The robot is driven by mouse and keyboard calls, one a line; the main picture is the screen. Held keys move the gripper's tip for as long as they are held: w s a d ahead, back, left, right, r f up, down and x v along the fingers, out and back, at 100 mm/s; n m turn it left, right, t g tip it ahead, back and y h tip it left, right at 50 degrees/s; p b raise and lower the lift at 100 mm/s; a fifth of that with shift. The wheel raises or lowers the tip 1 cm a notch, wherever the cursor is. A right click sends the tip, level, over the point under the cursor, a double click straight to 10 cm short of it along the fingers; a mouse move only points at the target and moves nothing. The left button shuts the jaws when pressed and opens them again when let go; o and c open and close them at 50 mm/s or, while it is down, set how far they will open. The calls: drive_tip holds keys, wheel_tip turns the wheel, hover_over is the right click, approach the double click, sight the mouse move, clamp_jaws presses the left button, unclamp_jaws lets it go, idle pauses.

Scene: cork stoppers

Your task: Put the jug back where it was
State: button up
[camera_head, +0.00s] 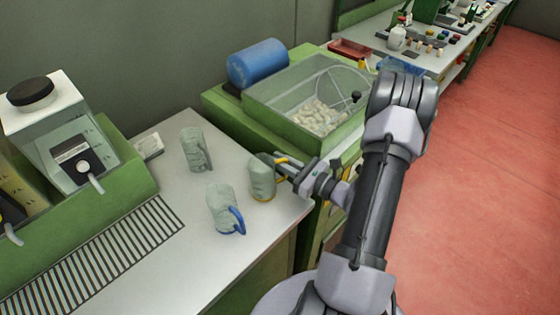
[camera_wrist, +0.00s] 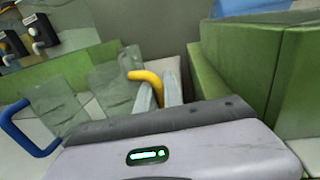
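The jug with the yellow handle (camera_head: 262,180) is upright near the right edge of the grey table; I cannot tell whether its base touches the table. My gripper (camera_head: 285,172) reaches in from the right at its handle. In the wrist view the yellow handle (camera_wrist: 148,77) lies between the two fingers (camera_wrist: 159,92), which look closed on it. A jug with a blue handle (camera_head: 222,210) stands to the left and nearer. A jug with a grey-green handle (camera_head: 194,150) stands further back. The task does not say which jug is meant.
A green dispenser machine (camera_head: 125,160) and a slotted drain grate (camera_head: 100,250) are at the left. A green bin with a clear cover (camera_head: 310,95) holds pale stoppers, with a blue cylinder (camera_head: 257,64) beside it. A small white plate (camera_head: 150,147) is by the wall. Bare table lies around the jugs.

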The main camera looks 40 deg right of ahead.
drive_tip(key=o, duration=0.4)
drive_tip(key=shift+r, duration=0.1)
